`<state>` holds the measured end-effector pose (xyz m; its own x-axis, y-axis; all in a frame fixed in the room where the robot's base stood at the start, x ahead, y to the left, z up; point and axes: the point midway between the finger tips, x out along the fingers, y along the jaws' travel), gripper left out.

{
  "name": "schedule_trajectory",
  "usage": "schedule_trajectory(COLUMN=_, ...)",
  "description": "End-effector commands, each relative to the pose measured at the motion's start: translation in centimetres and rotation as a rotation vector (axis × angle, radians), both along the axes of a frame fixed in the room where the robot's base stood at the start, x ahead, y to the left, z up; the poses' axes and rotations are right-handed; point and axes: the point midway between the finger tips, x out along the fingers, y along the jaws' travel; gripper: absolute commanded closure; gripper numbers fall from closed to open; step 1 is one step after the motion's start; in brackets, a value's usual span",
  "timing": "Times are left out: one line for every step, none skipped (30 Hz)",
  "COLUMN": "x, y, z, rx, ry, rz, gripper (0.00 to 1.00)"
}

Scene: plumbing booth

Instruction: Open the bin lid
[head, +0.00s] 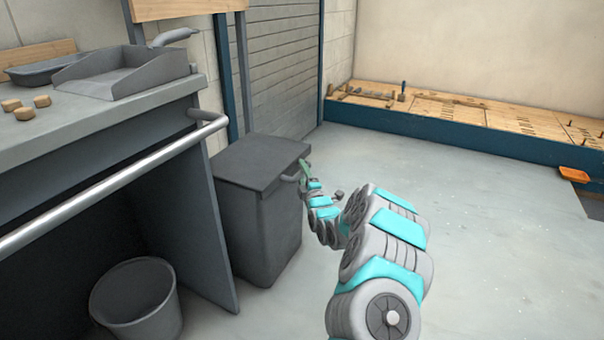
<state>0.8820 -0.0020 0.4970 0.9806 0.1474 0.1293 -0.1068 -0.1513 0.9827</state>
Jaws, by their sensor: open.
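The bin (262,225) is a dark grey box standing on the floor beside the counter. Its flat lid (260,160) lies closed on top. A small grey handle (290,178) sticks out near the lid's right front edge. My gripper (303,172) is at the lid's right edge, close beside the handle. It is open. The fingers are small here and partly hidden by my arm, so I cannot tell whether they touch the handle.
A grey counter (120,125) with a front rail (120,180) stands left of the bin. A dustpan (125,72) and several small blocks lie on it. A bucket (137,300) stands below. The floor (480,230) to the right is mostly clear.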

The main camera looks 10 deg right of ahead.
Motion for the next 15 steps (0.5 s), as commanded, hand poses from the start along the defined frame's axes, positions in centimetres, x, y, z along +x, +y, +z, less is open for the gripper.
schedule_trajectory(x=0.1, y=0.0, z=0.01, rx=-0.001, ry=0.0, rz=0.0, gripper=0.43)
schedule_trajectory(x=0.13, y=0.0, z=0.0, rx=0.0, ry=0.0, rz=0.0, gripper=0.43)
schedule_trajectory(x=0.15, y=-0.01, z=0.02, rx=0.0, ry=0.0, rz=-0.001, gripper=0.43)
schedule_trajectory(x=0.16, y=-0.01, z=0.02, rx=0.0, ry=0.0, rz=-0.001, gripper=0.43)
schedule_trajectory(x=0.16, y=-0.02, z=0.02, rx=-0.001, ry=0.0, rz=-0.001, gripper=0.43)
schedule_trajectory(x=0.17, y=-0.03, z=0.01, rx=0.0, ry=0.0, rz=-0.001, gripper=0.43)
schedule_trajectory(x=0.16, y=-0.03, z=0.0, rx=-0.001, ry=0.001, rz=-0.001, gripper=0.43)
schedule_trajectory(x=0.15, y=-0.02, z=0.01, rx=0.0, ry=0.0, rz=-0.001, gripper=0.43)
schedule_trajectory(x=0.15, y=-0.02, z=0.01, rx=-0.001, ry=0.0, rz=-0.001, gripper=0.43)
schedule_trajectory(x=0.15, y=-0.02, z=0.0, rx=-0.001, ry=0.001, rz=-0.001, gripper=0.46)
schedule_trajectory(x=0.15, y=-0.02, z=0.0, rx=-0.001, ry=0.001, rz=-0.001, gripper=0.5)
schedule_trajectory(x=0.16, y=-0.03, z=0.01, rx=-0.001, ry=0.0, rz=-0.001, gripper=0.54)
schedule_trajectory(x=0.16, y=-0.03, z=0.01, rx=-0.001, ry=0.0, rz=-0.001, gripper=0.58)
schedule_trajectory(x=0.16, y=-0.03, z=0.01, rx=-0.001, ry=0.0, rz=-0.001, gripper=0.61)
schedule_trajectory(x=0.14, y=-0.02, z=0.0, rx=-0.001, ry=0.001, rz=-0.001, gripper=0.66)
